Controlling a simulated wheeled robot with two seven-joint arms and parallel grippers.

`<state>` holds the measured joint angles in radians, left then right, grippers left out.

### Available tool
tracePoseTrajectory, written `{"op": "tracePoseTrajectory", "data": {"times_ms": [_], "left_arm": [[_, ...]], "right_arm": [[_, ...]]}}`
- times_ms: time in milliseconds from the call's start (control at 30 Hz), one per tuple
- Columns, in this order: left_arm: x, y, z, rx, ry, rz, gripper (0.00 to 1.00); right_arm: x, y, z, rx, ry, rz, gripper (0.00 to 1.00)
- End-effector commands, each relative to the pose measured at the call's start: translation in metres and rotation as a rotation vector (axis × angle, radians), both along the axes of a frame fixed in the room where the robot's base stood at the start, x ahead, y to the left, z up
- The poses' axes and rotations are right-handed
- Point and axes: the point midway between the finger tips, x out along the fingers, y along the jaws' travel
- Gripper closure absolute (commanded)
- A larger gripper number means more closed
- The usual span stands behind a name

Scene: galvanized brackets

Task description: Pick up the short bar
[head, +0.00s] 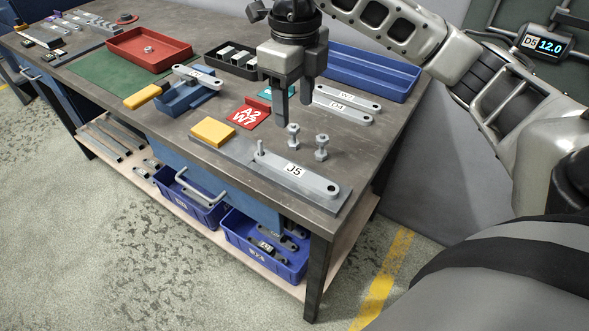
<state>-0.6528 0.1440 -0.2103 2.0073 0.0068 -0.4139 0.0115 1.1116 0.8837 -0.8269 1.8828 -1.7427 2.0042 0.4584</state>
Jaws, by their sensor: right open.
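Several galvanized bars with rounded ends are on the workbench (130,125). Two lie side by side right of the gripper: one tagged W7 or similar (368,104), and one tagged D4 (360,118). A longer-looking bar tagged J5 (318,182) lies on a flat plate at the near edge. Another bar (211,80) rests on a blue fixture. I cannot tell surely which is the short bar. My right gripper (294,112) points down over the bench, open and empty, just left of the D4 bar. My left gripper is not in view.
Two upright bolts with nuts (293,136) (322,148) stand near the J5 bar. A red A2 W7 tag (248,113), a yellow block (212,131), a black tray (222,67), a blue tray (376,77) and a red tray (117,47) are around. Blue bins (230,225) sit below.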

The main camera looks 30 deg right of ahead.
Motion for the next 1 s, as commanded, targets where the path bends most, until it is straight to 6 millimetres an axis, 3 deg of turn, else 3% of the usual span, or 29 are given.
{"op": "tracePoseTrajectory", "data": {"times_ms": [133,400,767,1000], "left_arm": [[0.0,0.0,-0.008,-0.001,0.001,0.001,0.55],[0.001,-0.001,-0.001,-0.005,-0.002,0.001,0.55],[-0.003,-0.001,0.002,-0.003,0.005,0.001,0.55],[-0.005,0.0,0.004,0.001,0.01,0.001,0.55]], "right_arm": [[-0.001,-0.002,-0.029,-0.009,0.007,-0.004,0.45],[-0.001,-0.002,-0.081,-0.008,0.005,-0.003,0.45],[0.0,-0.001,-0.113,-0.006,0.005,-0.002,0.45],[0.001,-0.001,-0.148,-0.005,0.003,-0.002,0.45]]}}
